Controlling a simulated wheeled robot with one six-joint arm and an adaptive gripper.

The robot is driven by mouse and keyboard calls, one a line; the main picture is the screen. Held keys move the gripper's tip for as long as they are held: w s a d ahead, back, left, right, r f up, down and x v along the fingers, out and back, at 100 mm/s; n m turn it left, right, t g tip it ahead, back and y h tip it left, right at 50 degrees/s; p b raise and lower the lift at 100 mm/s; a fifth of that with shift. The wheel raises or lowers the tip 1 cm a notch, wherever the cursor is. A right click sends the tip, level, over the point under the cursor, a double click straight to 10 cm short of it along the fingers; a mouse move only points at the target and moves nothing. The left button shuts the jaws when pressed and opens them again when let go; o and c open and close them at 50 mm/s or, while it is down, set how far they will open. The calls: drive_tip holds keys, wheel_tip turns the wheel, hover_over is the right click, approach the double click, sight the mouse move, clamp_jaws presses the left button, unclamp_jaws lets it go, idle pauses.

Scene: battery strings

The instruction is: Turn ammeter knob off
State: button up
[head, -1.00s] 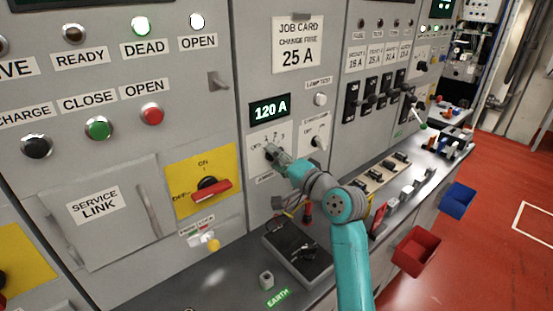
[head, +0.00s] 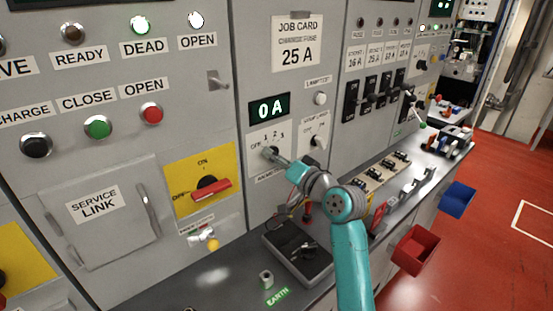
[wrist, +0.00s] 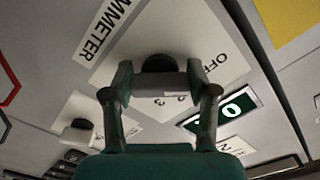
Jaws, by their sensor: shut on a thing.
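The ammeter knob (head: 268,152) is on a white label plate below the small display, with OFF and numbers 1, 2, 3 around it. In the wrist view its dark round body (wrist: 159,62) shows just beyond the fingers. My gripper (head: 274,154) is at the panel, shut on this knob; the wrist view shows its fingers (wrist: 160,80) on either side of it. The fingers hide part of the knob, so its exact pointing direction is unclear. The ammeter display (head: 270,108) reads 0 A.
A second selector knob (head: 317,142) is close to the right, below a white lamp-test button (head: 320,99). A red-handled switch on a yellow plate (head: 191,172) is to the left. A dark tray (head: 299,262) lies on the bench below my arm.

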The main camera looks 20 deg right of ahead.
drive_tip(key=shift+f, duration=0.1)
drive_tip(key=o, duration=1.2)
drive_tip(key=shift+c, duration=0.2)
drive_tip(key=v, duration=1.2)
